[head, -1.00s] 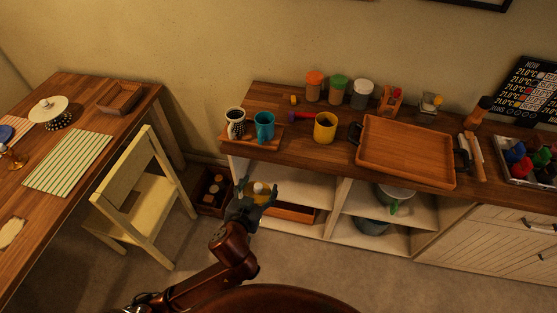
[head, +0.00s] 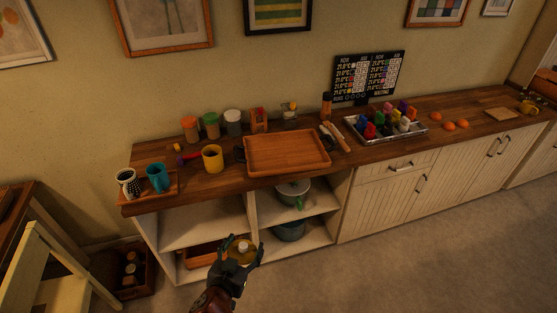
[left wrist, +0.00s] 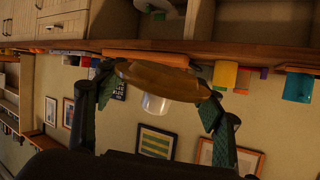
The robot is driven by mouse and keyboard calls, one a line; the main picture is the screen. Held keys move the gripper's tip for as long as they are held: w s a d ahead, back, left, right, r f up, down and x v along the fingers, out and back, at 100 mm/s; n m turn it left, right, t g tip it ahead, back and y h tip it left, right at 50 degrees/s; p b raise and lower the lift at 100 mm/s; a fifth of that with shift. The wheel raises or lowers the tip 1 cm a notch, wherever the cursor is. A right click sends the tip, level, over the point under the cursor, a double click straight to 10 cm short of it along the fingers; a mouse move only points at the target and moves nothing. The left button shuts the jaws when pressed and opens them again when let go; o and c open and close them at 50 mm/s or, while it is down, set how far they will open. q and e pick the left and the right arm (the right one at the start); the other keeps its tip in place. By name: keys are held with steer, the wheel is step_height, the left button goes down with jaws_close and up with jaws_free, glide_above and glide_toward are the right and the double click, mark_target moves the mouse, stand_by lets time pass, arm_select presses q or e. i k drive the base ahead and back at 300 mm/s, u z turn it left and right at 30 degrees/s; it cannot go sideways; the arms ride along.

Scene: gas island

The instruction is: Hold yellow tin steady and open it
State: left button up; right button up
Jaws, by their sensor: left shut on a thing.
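My left gripper (head: 243,248) is shut on a round amber-yellow thing (head: 241,257) with a pale knob on top. It is held in the air in front of the open shelves. In the left wrist view the fingers (left wrist: 160,97) grip its rim from both sides. There it shows as a shallow disc (left wrist: 165,80) with a whitish knob (left wrist: 156,104). I cannot tell whether it is the whole yellow tin or a lid. A separate yellow mug (head: 212,159) stands on the counter. My right gripper is not in view.
The wooden counter (head: 190,184) carries a tray (head: 286,153), a teal mug (head: 157,178), a patterned cup (head: 127,183), several jars and a rack of coloured bottles (head: 388,126). Pots (head: 292,192) stand on the shelves below. A chair (head: 40,270) stands at left. The floor at right is clear.

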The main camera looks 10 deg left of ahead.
mark_target(211, 155)
steer(key=z, duration=0.4)
steer(key=i, duration=0.5)
steer(key=u, duration=0.65)
steer(key=i, duration=0.8)
steer(key=u, duration=0.8)
